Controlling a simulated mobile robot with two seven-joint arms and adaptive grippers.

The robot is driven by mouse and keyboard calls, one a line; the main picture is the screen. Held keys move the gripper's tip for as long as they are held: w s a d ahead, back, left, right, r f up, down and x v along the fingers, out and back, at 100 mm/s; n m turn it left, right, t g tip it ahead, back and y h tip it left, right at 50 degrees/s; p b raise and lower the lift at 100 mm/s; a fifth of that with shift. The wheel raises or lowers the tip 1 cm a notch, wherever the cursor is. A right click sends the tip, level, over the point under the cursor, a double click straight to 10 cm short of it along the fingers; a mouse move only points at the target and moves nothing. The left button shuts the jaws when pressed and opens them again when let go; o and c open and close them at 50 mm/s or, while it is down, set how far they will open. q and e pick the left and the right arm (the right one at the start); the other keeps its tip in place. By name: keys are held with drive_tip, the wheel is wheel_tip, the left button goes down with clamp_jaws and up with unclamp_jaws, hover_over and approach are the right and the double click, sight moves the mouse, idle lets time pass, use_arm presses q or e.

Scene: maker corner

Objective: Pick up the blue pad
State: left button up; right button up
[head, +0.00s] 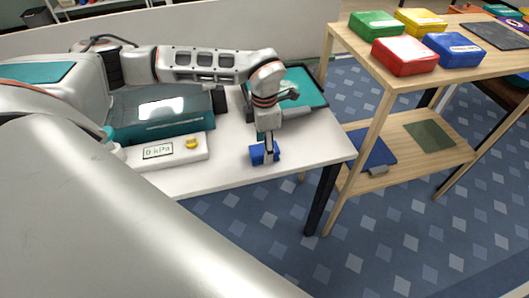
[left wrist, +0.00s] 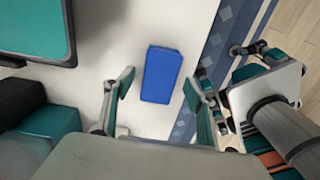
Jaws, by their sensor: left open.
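The blue pad (head: 256,156) lies on the white table (head: 228,178) near its front right corner. In the left wrist view the blue pad (left wrist: 161,74) is a plain oblong, fully visible on the white surface. My left gripper (head: 269,147) points down over it, and in the head view its fingers partly hide the pad. In the left wrist view my left gripper (left wrist: 158,88) is open, with one finger on either side of the pad's near part and gaps between. Whether the fingertips are at pad height I cannot tell.
A white device with a display and yellow knob (head: 192,143) stands left of the pad. A teal machine (head: 160,120) and a dark-rimmed teal tray (head: 310,92) are behind. A wooden shelf unit (head: 345,52) with coloured boxes stands at right. Table edges are close to the pad.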

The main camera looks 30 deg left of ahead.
use_arm(q)
wheel_tip(320, 180, down, 3)
drive_tip(key=shift+r, duration=0.15)
use_arm(e)
drive_tip(key=shift+w+r, duration=0.1)
drive_tip(key=shift+w, duration=0.1)
use_arm(q)
drive_tip(key=shift+c, duration=0.5)
use_arm(e)
drive_tip(key=shift+r, duration=0.1)
use_arm(q)
drive_tip(key=c, duration=1.1)
drive_tip(key=shift+r, duration=0.1)
drive_tip(key=shift+w+r, duration=0.1)
drive_tip(key=shift+r, duration=0.35)
wheel_tip(320, 180, up, 19)
drive_tip(key=shift+p, duration=0.65)
use_arm(e)
drive_tip(key=shift+w+r, duration=0.25)
drive_tip(key=shift+r, duration=0.65)
